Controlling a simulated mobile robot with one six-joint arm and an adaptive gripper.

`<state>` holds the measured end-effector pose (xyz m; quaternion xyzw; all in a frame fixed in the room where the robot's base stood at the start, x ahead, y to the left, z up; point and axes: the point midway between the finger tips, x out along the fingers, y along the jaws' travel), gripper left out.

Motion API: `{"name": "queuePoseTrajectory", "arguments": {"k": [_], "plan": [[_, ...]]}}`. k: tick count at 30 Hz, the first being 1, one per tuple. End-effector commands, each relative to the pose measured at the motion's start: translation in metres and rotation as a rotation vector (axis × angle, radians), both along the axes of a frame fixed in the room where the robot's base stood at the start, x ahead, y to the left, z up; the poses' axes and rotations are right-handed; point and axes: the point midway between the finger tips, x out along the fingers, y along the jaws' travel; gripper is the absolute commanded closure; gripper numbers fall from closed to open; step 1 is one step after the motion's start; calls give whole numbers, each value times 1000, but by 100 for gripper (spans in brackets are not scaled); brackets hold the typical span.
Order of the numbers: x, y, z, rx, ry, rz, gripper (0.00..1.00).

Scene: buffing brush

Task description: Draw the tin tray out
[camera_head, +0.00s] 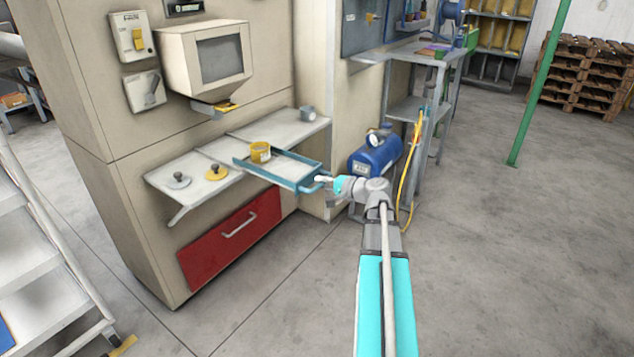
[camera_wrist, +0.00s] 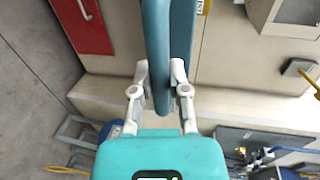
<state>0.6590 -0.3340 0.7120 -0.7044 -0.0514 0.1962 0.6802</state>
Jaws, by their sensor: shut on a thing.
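The tin tray (camera_head: 292,168) is shallow, with a blue rim and a pale floor. In the head view it lies on the pale shelf (camera_head: 200,190), its handle end reaching out past the shelf's front edge. My gripper (camera_head: 322,180) is at that end, shut on the tray's blue handle. In the wrist view the handle bar (camera_wrist: 156,45) runs between the two fingers of my gripper (camera_wrist: 160,78), with the tray's end wall (camera_wrist: 183,40) beside it. A yellow tin (camera_head: 260,152) stands at the tray's back left; whether it is inside the tray is unclear.
Two small knobbed discs, one grey (camera_head: 179,181) and one yellow (camera_head: 216,172), sit on the shelf to the left. A red drawer (camera_head: 232,238) is below. A blue tank (camera_head: 375,154) stands to the right. The floor in front is clear.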

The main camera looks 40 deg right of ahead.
Motion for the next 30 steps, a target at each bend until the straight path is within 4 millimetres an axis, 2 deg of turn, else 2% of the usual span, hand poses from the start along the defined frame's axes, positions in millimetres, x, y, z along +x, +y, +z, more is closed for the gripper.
{"name": "queuePoseTrajectory", "arguments": {"k": [7, 8, 13, 30], "plan": [[0, 1, 0, -1, 2, 3, 100], [0, 1, 0, -1, 2, 3, 73], [0, 1, 0, 0, 1, 2, 43], [0, 0, 0, 0, 0, 0, 43]]}}
